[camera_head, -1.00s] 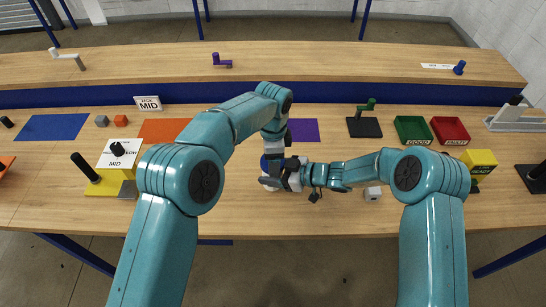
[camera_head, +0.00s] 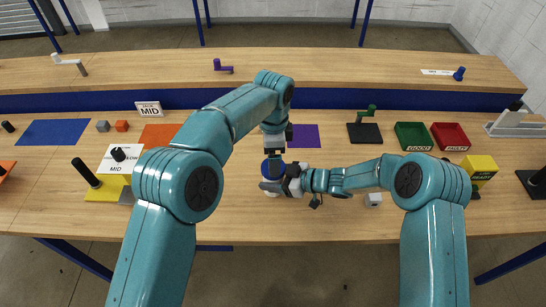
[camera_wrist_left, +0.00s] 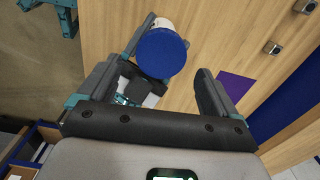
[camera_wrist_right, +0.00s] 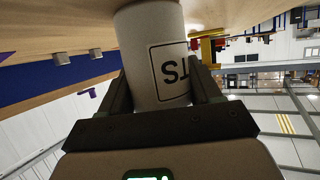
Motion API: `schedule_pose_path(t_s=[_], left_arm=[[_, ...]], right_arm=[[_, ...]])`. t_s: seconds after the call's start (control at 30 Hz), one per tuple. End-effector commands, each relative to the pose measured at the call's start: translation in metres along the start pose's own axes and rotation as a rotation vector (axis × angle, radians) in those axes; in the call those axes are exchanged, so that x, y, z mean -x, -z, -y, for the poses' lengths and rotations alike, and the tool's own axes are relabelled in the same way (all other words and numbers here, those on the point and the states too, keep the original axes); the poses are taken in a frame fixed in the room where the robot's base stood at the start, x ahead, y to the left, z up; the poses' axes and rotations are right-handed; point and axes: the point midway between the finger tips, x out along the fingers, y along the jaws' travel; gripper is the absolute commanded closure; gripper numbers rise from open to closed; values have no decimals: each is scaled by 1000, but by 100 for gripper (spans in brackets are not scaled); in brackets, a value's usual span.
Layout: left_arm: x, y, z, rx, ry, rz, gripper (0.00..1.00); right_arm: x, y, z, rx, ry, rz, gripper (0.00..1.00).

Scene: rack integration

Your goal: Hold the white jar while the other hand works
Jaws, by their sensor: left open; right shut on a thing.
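The white jar (camera_head: 270,191) with a blue lid (camera_head: 268,166) is at the middle of the near table. My right gripper (camera_head: 280,184) is shut on its side; in the right wrist view the jar (camera_wrist_right: 150,55) with black lettering is between the fingers (camera_wrist_right: 160,90). My left gripper (camera_head: 275,150) is just above the lid, pointing down and open. In the left wrist view the blue lid (camera_wrist_left: 161,53) shows between the left gripper's spread fingers (camera_wrist_left: 170,58), nearer one finger; I cannot tell whether it touches. The jar's base is mostly hidden.
A small white block (camera_head: 373,200) lies right of the jar. A purple mat (camera_head: 305,136) and orange mat (camera_head: 160,134) lie behind. Green (camera_head: 413,136) and red (camera_head: 450,137) bins stand at the right. A yellow stand (camera_head: 102,194) is at the left. The front middle is clear.

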Motion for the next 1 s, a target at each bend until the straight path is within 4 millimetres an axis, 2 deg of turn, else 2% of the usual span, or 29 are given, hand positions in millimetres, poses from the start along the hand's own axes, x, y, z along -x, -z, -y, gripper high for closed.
schedule_pose_path(t_s=[0.03, 0.13, 0.4, 0.53, 0.63, 0.77, 1.0], left_arm=[[-1, 0, 0, -27, -1, 0, 7], [0, -1, -2, -156, -10, 5, 7], [16, -4, -2, -673, -24, 3, 7], [25, -3, -1, -829, -18, -1, 7], [30, -1, 0, -859, -5, -2, 7], [15, 0, 0, -860, -4, -2, 7], [-26, 0, 0, -858, -3, -2, 7]], right_arm=[[0, -5, 1, -3, 0, 10, 100], [0, -5, 1, -3, 0, 10, 100], [0, -5, 1, -2, 0, 10, 100], [0, -5, 1, -2, 0, 10, 100], [0, -5, 1, -2, 0, 10, 100], [-1, -5, 1, -2, 0, 10, 100], [0, -5, 1, -2, 1, 10, 100]])
